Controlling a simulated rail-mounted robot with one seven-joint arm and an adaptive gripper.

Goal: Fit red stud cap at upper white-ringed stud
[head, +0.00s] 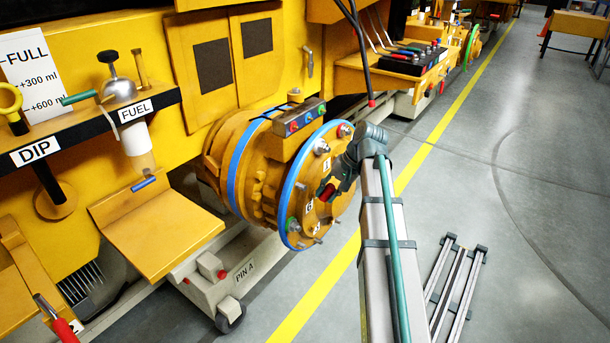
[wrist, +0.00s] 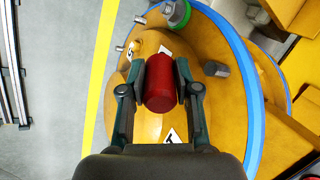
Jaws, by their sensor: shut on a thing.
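My gripper (head: 336,182) is shut on the red stud cap (wrist: 160,84), which sits between its two fingers in the wrist view. The cap also shows as a small red piece (head: 326,192) in the head view, in front of the yellow hub face. In the head view, a stud with a pale ring (head: 322,147) stands at the upper left of the hub face, and another pale-ringed stud (head: 345,130) is at its top. In the wrist view, the cap covers part of the hub's centre; whether it touches anything, I cannot tell.
A blue band (head: 287,196) rims the yellow hub. A green-ringed stud (wrist: 177,13) and bare grey studs (wrist: 215,69) stick out around the face. A dark hanging cable with a red tip (head: 371,102) is behind my arm. Metal rails (head: 458,285) lie on the floor at right.

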